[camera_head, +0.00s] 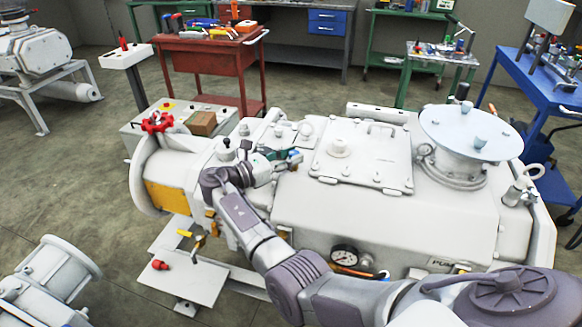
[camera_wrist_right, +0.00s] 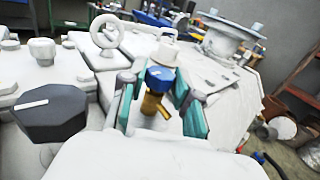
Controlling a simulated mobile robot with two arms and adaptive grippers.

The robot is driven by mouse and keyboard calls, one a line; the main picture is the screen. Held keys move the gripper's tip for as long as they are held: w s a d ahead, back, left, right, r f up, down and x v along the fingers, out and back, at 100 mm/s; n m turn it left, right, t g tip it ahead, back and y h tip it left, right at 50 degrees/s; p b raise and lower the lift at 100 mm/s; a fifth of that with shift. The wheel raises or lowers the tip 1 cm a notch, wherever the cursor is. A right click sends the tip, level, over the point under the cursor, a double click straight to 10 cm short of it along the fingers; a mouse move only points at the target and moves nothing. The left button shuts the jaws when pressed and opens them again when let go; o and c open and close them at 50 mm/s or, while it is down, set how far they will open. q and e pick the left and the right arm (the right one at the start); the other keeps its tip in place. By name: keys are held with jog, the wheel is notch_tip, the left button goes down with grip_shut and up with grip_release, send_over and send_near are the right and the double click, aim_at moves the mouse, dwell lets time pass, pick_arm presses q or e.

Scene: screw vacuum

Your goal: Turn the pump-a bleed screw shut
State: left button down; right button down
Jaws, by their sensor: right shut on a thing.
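The bleed screw (camera_wrist_right: 158,79) has a blue head on a brass body and shows between the teal pads of my right gripper (camera_wrist_right: 161,92) in the wrist view. The pads sit on either side of it and the gripper is shut on it. In the head view my right gripper (camera_head: 280,158) is over the top of the pale grey pump (camera_head: 388,222), and a little blue shows at its fingertips. Much of the screw is hidden there by the fingers. My left gripper is in neither view.
A black knob with a white mark (camera_wrist_right: 50,113) stands close left of my gripper. A red handwheel (camera_head: 158,122) and a box (camera_head: 201,123) are at the pump's left end.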

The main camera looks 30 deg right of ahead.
jog(key=shift+m+g+b, duration=0.5)
jog(key=shift+g+b, duration=0.15)
jog(key=shift+g, duration=0.15)
jog(key=c, duration=0.8)
grip_release()
jog(key=shift+w+a, duration=0.2)
jog(key=shift+a, duration=1.75)
jog(key=shift+w+a, duration=0.15)
jog(key=shift+a, duration=1.85)
jog(key=shift+w+a, duration=0.2)
jog(key=shift+a, duration=1.75)
